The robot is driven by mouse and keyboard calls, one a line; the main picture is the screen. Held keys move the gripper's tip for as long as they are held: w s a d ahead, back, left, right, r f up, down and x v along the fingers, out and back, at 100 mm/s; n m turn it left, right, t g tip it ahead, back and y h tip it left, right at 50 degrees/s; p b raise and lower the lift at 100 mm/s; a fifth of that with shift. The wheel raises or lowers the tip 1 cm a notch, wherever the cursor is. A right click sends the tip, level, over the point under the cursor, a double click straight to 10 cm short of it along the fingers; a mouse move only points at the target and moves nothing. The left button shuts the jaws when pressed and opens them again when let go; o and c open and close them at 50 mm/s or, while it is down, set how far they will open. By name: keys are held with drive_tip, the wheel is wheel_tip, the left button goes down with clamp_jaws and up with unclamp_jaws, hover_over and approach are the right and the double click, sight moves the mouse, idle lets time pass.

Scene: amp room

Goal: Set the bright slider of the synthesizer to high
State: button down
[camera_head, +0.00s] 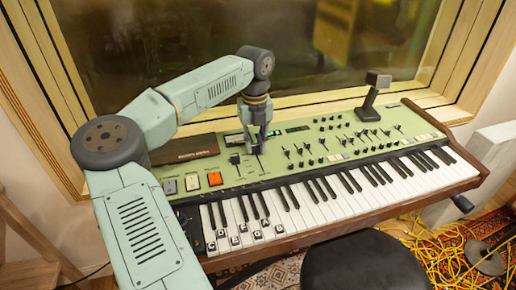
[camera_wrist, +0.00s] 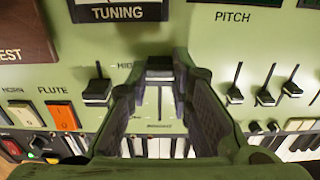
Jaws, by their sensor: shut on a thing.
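The green synthesizer (camera_head: 330,158) stands below the window, its keyboard toward the front. My gripper (camera_head: 262,145) points down at the left part of its panel. In the wrist view, my gripper (camera_wrist: 160,78) is shut on a slider cap (camera_wrist: 160,66), which sits between the fingertips. The slot runs below the cap toward the keys, and the cap is about level with a partly hidden "HIGH" label (camera_wrist: 125,65). The small label under this slot is too blurred to read. Another slider with a black cap (camera_wrist: 97,92) stands to the left, lower than the held one.
Orange and white switches, one marked FLUTE (camera_wrist: 62,115), lie at the left. Several more sliders (camera_wrist: 265,97) stand to the right, under PITCH. The "TUNING" panel (camera_wrist: 118,11) is above. A stool (camera_head: 365,262) stands in front of the keys.

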sight(255, 145)
drive_tip(key=shift+w+r, duration=0.1)
drive_tip(key=shift+w, duration=0.15)
drive_tip(key=c, duration=1.4)
unclamp_jaws()
drive_tip(key=shift+c, duration=0.2)
wheel_tip(255, 145, up, 12)
drive_tip(key=shift+s, duration=0.1)
